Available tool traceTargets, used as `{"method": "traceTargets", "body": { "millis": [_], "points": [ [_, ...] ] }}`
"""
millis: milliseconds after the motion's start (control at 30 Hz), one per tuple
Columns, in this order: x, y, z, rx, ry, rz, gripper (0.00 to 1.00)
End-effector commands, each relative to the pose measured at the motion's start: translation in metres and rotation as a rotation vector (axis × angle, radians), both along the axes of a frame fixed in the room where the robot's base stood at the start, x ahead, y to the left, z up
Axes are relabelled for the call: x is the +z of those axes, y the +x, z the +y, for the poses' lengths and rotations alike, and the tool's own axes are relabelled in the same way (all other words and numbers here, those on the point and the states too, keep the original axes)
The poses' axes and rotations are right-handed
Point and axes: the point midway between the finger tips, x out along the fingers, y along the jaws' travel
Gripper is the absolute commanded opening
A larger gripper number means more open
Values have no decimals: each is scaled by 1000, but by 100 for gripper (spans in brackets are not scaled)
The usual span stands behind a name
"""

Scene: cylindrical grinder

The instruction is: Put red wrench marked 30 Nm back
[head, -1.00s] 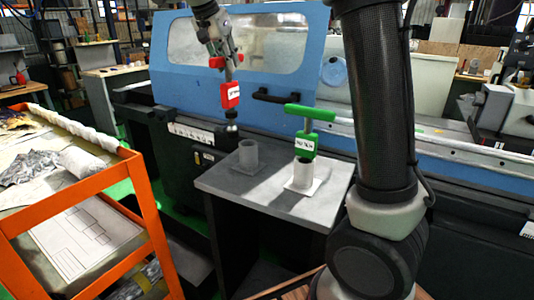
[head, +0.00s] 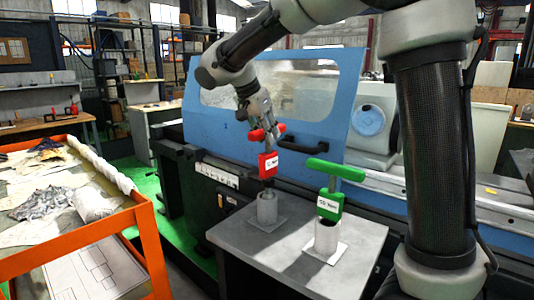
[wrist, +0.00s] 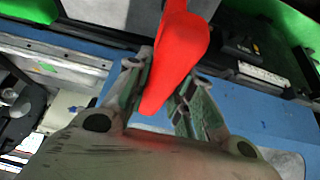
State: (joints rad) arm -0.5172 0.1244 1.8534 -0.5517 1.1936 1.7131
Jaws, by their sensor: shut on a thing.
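The red wrench (head: 268,166) hangs upright from my gripper (head: 262,130), with a white label on its block; the label is too small to read. My gripper is shut on its red handle, which also shows large between the fingers in the wrist view (wrist: 178,55). The wrench's dark lower end is at the mouth of the left grey tube holder (head: 267,209); I cannot tell how far inside it is. A green wrench (head: 331,206) stands upright in the right, paler holder (head: 326,240).
Both holders stand on a grey table (head: 290,270) in front of the blue machine door (head: 310,105) with its black handle (head: 303,145). An orange-framed cart (head: 150,245) with crumpled material is at the left. The table's front is clear.

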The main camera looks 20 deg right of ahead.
Motion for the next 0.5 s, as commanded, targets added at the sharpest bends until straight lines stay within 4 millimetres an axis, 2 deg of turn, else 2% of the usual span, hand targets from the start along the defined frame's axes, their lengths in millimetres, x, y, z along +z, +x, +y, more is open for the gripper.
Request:
{"method": "traceTargets", "body": {
  "millis": [167,400,500],
  "points": [
    [-14,1,0,1,-1,-2,0],
    [-49,0,0,1,-1,-1,0],
    [-54,1,0,1,0,-4,0]
  ]
}}
